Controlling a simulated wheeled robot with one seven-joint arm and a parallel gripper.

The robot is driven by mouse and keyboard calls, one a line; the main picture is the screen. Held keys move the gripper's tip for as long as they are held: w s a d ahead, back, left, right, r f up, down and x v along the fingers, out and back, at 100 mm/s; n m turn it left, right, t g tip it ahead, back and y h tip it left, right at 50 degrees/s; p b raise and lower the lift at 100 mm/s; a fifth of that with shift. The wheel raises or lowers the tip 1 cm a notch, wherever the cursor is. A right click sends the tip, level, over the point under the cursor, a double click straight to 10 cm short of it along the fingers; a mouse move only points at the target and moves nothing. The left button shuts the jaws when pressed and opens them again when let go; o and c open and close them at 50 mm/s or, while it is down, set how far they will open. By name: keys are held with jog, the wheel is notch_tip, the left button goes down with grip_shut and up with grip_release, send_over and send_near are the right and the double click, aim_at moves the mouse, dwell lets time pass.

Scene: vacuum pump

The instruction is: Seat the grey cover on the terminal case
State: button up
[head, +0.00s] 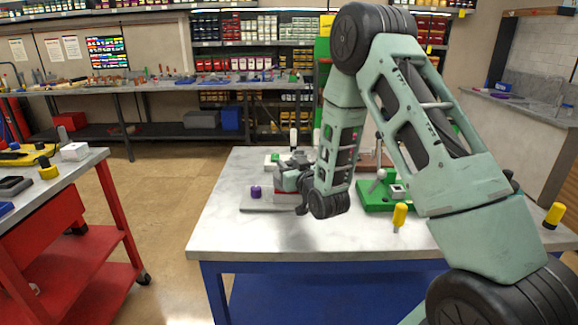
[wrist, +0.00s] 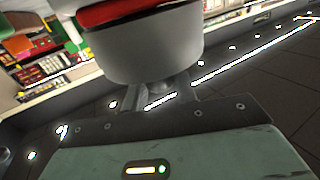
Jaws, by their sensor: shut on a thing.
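In the wrist view a smooth, rounded grey piece, which looks like the grey cover (wrist: 145,50), is between the fingertips of my gripper (wrist: 163,90). The gripper is shut on it. A red part (wrist: 115,12) shows directly beyond the grey piece; I cannot tell whether the two touch. In the head view my gripper (head: 288,180) is low over the grey base plate (head: 262,206) on the table, mostly hidden by my own wrist. I cannot clearly make out the terminal case or how the cover stands against it.
The marble-topped table (head: 225,235) has free room at its front left. A purple knob (head: 255,192) stands on the plate's left. A green fixture (head: 375,197) and a yellow-handled tool (head: 399,214) stand to the right. A red cart (head: 75,220) is at far left.

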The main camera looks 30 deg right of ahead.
jog(key=o, duration=1.1)
jog(key=shift+r+p, duration=2.25)
jog(key=shift+r, duration=2.3)
jog(key=shift+a, duration=0.1)
